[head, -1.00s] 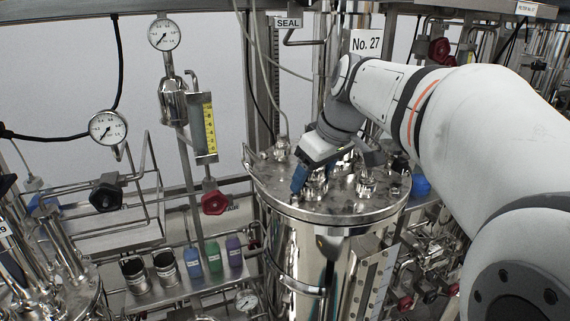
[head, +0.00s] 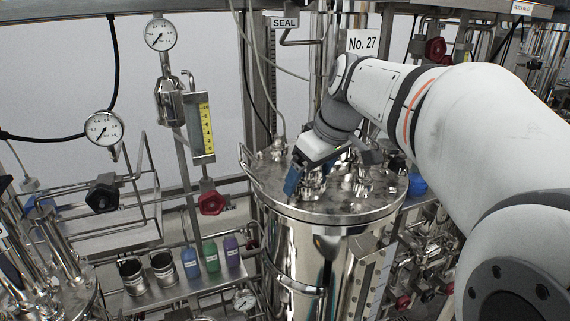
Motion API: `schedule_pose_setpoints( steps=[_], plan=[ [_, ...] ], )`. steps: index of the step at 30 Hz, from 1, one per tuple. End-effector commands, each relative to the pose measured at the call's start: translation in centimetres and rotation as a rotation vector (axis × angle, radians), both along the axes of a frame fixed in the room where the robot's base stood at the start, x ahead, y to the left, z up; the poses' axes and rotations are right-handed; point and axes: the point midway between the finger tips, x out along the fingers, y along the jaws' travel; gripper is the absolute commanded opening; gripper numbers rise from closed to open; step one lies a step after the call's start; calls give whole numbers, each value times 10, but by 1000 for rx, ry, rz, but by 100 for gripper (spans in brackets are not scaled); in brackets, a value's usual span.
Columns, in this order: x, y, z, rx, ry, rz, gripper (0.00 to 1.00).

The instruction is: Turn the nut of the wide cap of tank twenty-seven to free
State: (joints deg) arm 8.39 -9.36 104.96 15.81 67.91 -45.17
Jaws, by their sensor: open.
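Tank twenty-seven is a shiny steel vessel (head: 292,258) below the sign "No. 27" (head: 364,43). Its round lid (head: 335,211) carries several steel fittings. My gripper (head: 298,180) is over the left part of the lid, pointing down, with a blue finger showing at its left. It is open, at a steel fitting (head: 314,184) that stands partly behind the finger. I cannot tell whether this fitting is the wide cap or whether the finger touches it. The nut is not clearly seen. Another fitting (head: 363,186) stands to the right on the lid.
A shelf at lower left holds blue (head: 190,262), green (head: 211,256) and purple (head: 232,251) bottles and two steel cups (head: 131,275). A red valve knob (head: 211,203) and gauges (head: 104,128) stand left of the tank. Pipes rise behind the lid. My arm covers the right side.

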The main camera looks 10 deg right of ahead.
Motion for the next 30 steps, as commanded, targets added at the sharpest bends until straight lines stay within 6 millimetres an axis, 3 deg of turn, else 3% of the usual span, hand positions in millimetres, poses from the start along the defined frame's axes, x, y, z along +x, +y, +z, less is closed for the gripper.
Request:
schedule_pose_setpoints(
  steps=[15, 30],
  plan=[
    [-22, -15, 65, 0, -3, -1, 87],
    [-25, -16, 72, -1, -1, 0, 87]
  ],
)
